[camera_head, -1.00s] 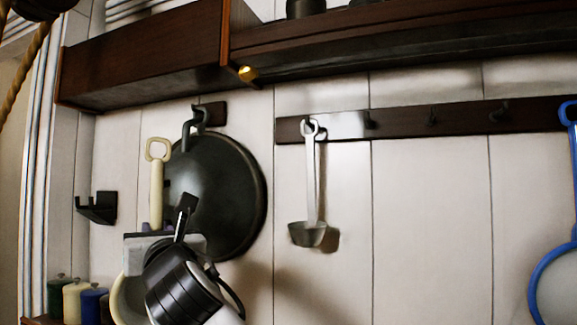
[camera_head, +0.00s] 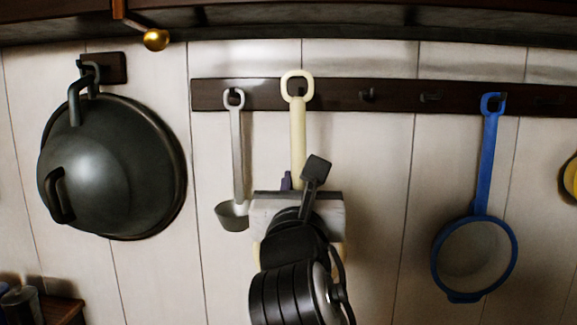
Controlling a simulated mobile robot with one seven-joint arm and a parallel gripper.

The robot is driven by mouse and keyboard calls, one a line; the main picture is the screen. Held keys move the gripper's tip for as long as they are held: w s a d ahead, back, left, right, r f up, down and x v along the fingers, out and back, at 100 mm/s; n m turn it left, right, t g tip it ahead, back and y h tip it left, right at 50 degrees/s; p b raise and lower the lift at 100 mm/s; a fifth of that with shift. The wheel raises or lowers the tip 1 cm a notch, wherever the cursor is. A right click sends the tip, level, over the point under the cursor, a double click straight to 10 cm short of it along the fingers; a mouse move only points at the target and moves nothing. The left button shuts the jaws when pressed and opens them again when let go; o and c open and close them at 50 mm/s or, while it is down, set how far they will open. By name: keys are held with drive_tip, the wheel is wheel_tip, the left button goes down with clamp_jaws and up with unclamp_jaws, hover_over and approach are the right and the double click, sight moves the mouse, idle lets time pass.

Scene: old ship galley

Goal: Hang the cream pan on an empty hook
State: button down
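The cream pan (camera_head: 298,140) is upright, its handle up and its loop in front of the hook rail (camera_head: 335,94). Its loop overlaps the rail left of the bare hooks; I cannot tell whether it touches the rail or a hook. My gripper (camera_head: 297,190) is on the lower handle and appears shut on it, though the fingertips are mostly hidden. My wrist covers most of the pan's body. Empty hooks show on the rail, one (camera_head: 367,95) just right of the loop and another (camera_head: 432,97) farther right.
A grey ladle (camera_head: 238,160) hangs close left of the cream pan. A blue-rimmed pan (camera_head: 482,205) hangs to the right. A large dark wok or lid (camera_head: 120,165) hangs at the left. A shelf with a brass knob (camera_head: 156,40) runs above. Bare wall lies between the cream and blue pans.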

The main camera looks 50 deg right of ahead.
drive_tip(key=shift+w+d, duration=0.2)
drive_tip(key=shift+d, duration=0.3)
drive_tip(key=w+d+f, duration=0.1)
drive_tip(key=w+d, duration=0.6)
drive_tip(key=d, duration=0.1)
drive_tip(key=shift+d+f, duration=0.15)
drive_tip(key=shift+d, duration=0.1)
idle(0.8)
idle(0.6)
drive_tip(key=shift+c, duration=2.2)
unclamp_jaws()
drive_tip(key=shift+s, duration=0.1)
drive_tip(key=shift+a+r+b+v, duration=0.15)
drive_tip(key=shift+r+v, duration=0.25)
drive_tip(key=shift+v, duration=1.2)
drive_tip(key=shift+r+b+v, duration=0.3)
drive_tip(key=shift+r+v, duration=0.05)
drive_tip(key=shift+v, duration=1.25)
drive_tip(key=shift+a+r+b+v, duration=0.15)
drive_tip(key=shift+r+v, duration=0.25)
drive_tip(key=shift+v, duration=1.2)
